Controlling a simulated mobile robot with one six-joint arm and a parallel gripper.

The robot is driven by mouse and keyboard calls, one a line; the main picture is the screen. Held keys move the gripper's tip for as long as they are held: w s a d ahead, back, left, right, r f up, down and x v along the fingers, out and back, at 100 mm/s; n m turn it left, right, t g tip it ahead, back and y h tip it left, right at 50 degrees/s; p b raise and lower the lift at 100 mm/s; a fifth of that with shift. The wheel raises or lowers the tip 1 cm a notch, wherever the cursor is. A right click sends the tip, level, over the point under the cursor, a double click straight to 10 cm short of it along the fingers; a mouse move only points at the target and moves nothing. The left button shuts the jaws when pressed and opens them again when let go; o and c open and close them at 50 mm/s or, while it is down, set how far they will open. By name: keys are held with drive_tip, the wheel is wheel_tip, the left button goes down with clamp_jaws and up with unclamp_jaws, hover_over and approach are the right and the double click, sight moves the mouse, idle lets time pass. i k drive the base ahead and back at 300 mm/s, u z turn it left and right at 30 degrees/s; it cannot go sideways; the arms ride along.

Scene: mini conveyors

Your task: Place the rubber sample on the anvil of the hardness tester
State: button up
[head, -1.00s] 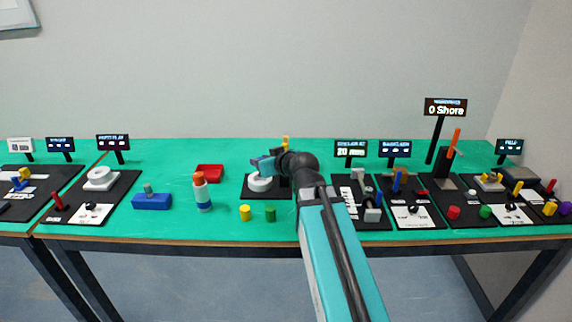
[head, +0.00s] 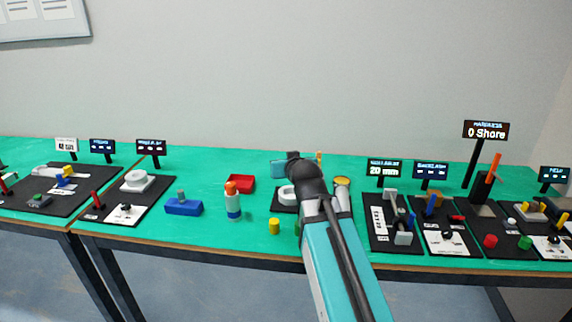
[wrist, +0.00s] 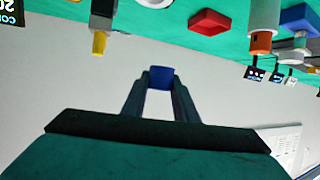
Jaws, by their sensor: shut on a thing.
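The hardness tester (head: 481,200) stands at the right in the head view, a dark column with an orange lever. Its sign (head: 486,131) reads 0 Shore. Its anvil is too small to make out. My gripper (wrist: 159,80) is shut on a small blue block (wrist: 160,77), seen between the fingertips in the wrist view; this appears to be the rubber sample. In the head view my gripper points away over the back middle of the table, partly hidden behind my arm, far left of the tester.
A red tray (head: 241,184), an orange-topped bottle (head: 232,202) and a blue block with a knob (head: 183,207) stand left of my arm. A yellow cylinder (head: 274,226) is near the front edge. Gauge stations, including the 20 mm one (head: 384,168), lie between my arm and the tester.

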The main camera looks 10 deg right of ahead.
sight(484, 210)
drive_tip(key=z, duration=0.55)
drive_tip(key=k, duration=0.1)
drive_tip(key=u, duration=3.05)
drive_tip(key=k, duration=1.65)
drive_tip(key=u, duration=0.05)
